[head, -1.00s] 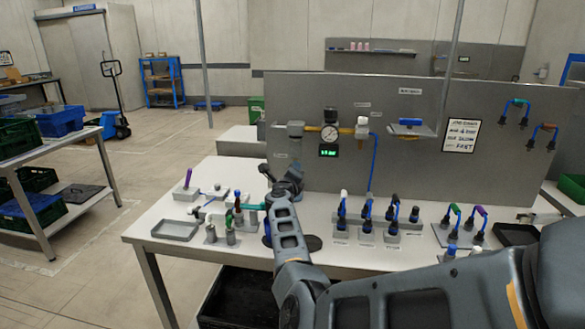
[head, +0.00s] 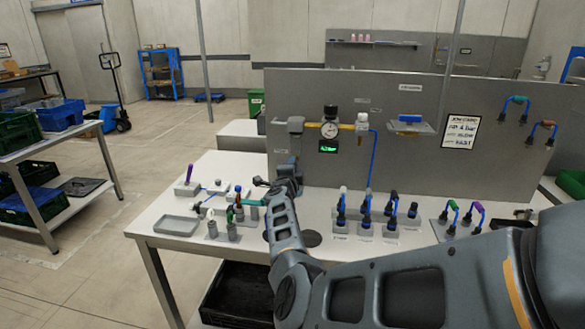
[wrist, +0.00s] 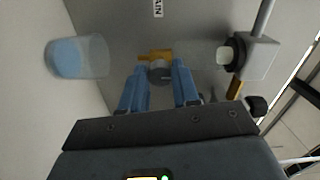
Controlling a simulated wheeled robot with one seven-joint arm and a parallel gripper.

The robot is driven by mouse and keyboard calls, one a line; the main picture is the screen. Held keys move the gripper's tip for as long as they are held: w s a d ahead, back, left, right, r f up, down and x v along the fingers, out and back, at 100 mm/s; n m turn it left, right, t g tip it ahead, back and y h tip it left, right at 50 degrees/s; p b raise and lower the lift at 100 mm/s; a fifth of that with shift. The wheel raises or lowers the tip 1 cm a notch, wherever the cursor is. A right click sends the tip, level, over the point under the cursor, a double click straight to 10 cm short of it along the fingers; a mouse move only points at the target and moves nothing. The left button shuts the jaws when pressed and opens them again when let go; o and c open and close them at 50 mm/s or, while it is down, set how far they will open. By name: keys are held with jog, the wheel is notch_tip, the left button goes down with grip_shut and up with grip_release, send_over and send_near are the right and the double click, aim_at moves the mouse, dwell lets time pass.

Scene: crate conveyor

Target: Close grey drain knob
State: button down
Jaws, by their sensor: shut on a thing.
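In the wrist view a grey knob (wrist: 160,71) sits on a brass fitting (wrist: 155,55) at the grey panel, below a partly cut-off label (wrist: 157,8). My gripper (wrist: 160,80) has its two blue fingers on either side of the knob and is shut on it. The knob's turn angle is hard to read. In the head view my wrist (head: 287,178) is at the panel's lower left and hides the knob and the fingers.
A clear cup with blue inside (wrist: 75,58) stands left of the fingers. A grey block (wrist: 262,57) with a black ring is close on the right. In the head view a gauge (head: 329,130) is above right, and several small valves (head: 366,228) stand on the bench.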

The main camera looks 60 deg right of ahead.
jog(key=shift+f, duration=0.1)
dwell(0.4)
jog(key=c, duration=0.8)
grip_release()
jog(key=shift+v, duration=3.9)
